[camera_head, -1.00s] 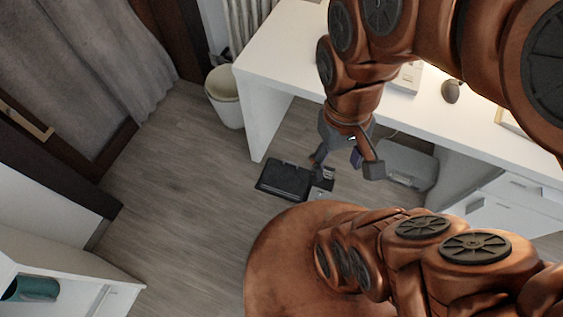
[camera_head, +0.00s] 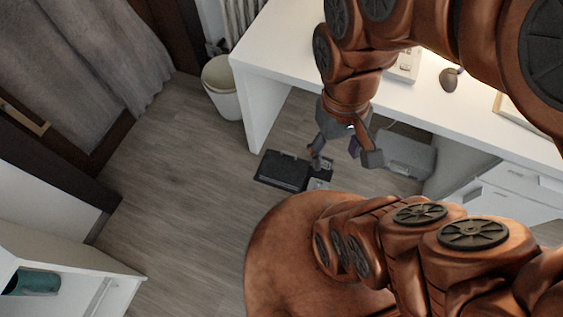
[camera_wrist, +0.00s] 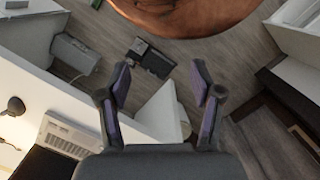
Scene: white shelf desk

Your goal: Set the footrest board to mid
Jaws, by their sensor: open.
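The footrest (camera_head: 281,171) is a dark, flat rectangular board on the floor by the white desk, with a grey bracket-like part at its right side. It also shows in the wrist view (camera_wrist: 157,62), beyond my fingertips. My gripper (camera_head: 344,161) hangs beside the desk's front edge, above and to the right of the board in the head view. In the wrist view my gripper (camera_wrist: 160,82) has its two fingers wide apart with nothing between them. It appears apart from the footrest. The gripper partly covers the bracket side, and the board's height setting cannot be read.
The white desk (camera_head: 285,50) stands at the right, with its side panel close to the footrest. A grey box (camera_head: 408,156) lies under it. A white bin (camera_head: 222,90) stands left of the desk. The wooden floor to the left is clear, up to a white shelf (camera_head: 75,262).

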